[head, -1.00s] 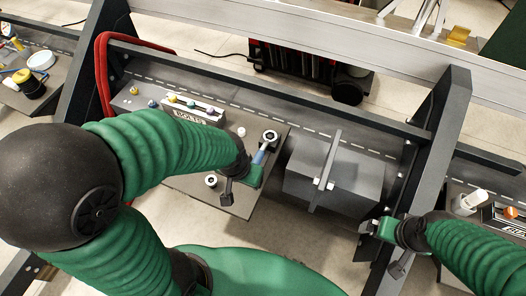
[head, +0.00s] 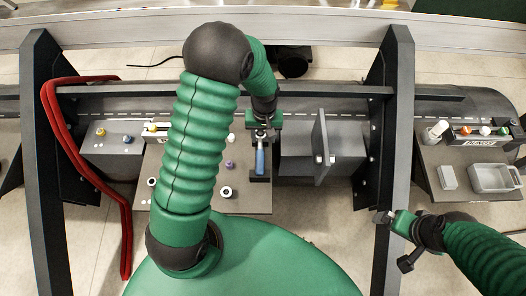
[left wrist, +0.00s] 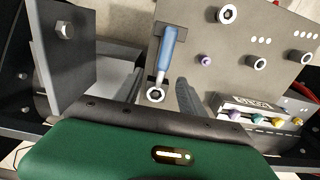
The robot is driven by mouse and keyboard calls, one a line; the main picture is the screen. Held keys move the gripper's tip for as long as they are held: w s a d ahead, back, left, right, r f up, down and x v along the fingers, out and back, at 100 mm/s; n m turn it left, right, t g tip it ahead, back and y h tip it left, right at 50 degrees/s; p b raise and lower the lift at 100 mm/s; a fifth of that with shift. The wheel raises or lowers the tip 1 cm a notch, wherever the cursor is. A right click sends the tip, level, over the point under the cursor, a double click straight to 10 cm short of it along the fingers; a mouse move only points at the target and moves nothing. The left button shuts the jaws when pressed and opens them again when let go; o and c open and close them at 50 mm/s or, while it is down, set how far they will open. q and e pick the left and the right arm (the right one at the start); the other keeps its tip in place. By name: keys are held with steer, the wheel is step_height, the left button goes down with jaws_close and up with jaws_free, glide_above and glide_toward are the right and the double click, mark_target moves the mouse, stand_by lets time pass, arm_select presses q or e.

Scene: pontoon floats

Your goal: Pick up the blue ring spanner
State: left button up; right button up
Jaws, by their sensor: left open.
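The blue ring spanner (head: 260,160) lies on the grey plate (head: 258,202), its blue handle pointing toward me and its ring end near my left gripper. In the left wrist view the handle (left wrist: 168,48) runs up and away, and its silver ring (left wrist: 156,95) sits between the two dark fingers. My left gripper (head: 262,133) is open above the ring end, holding nothing; I cannot tell how high. It also shows in the left wrist view (left wrist: 160,88). My right gripper (head: 392,238) is at the right, away from the spanner; its finger gap is unclear.
A grey box with an upright plate (head: 320,148) stands just right of the spanner. A bolts rack (left wrist: 258,114) and a red hose (head: 125,225) are to the left in the head view.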

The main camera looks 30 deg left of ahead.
arm_select(q)
glide_above(260, 154)
steer(key=d, duration=0.2)
steer(key=f, duration=0.7)
steer(key=shift+a+f, duration=0.1)
steer(key=shift+a, duration=0.15)
steer(key=a+f, duration=0.1)
steer(key=f+p, duration=0.1)
steer(key=f, duration=0.1)
steer(key=a+f, duration=0.1)
steer(key=f, duration=0.1)
steer(key=shift+s+a, duration=0.1)
steer(key=shift+a, duration=0.2)
steer(key=f, duration=0.1)
steer(key=d+f, duration=0.1)
steer(key=f, duration=0.1)
steer(key=shift+d+p, duration=0.25)
steer(key=shift+p, duration=0.15)
steer(key=shift+d+r, duration=0.1)
steer(key=shift+d, duration=0.15)
steer(key=shift+a, duration=0.7)
jaws_close()
steer(key=shift+d, duration=0.45)
arm_select(e)
steer(key=shift+w+d+r, duration=0.15)
steer(key=shift+r, duration=0.65)
arm_select(q)
steer(key=shift+a, duration=0.3)
arm_select(e)
steer(key=shift+a, duration=0.35)
